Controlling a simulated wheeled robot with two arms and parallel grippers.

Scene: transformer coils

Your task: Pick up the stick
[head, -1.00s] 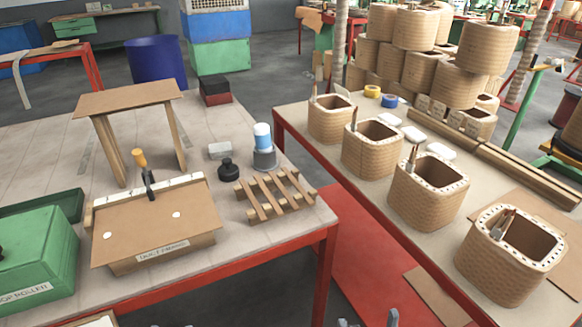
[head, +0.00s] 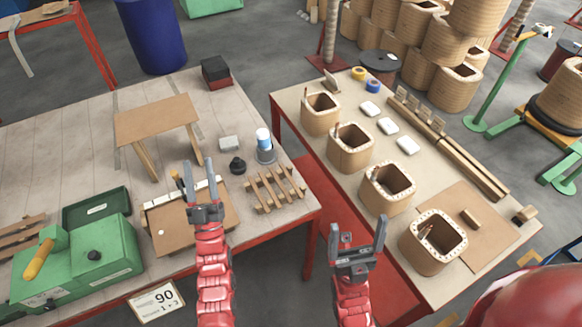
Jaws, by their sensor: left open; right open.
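Several stick-like things show, and I cannot tell which one is the stick. A low box with a brown top (head: 172,238) and a pale strip along its back edge lies on the left table, partly hidden by my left arm. My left gripper (head: 199,172) is open and empty, and appears in front of this box's back edge. A slatted wooden rack (head: 277,189) lies to its right. Long wooden bars (head: 462,164) lie on the right table. My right gripper (head: 358,230) is open and empty, in front of the gap between the tables.
Several woven coils (head: 350,149) stand in a row on the right table. A green box (head: 75,265) is at the front left. A small brown stand (head: 157,117), a black knob (head: 237,165) and a blue-topped bottle (head: 263,139) stand on the left table.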

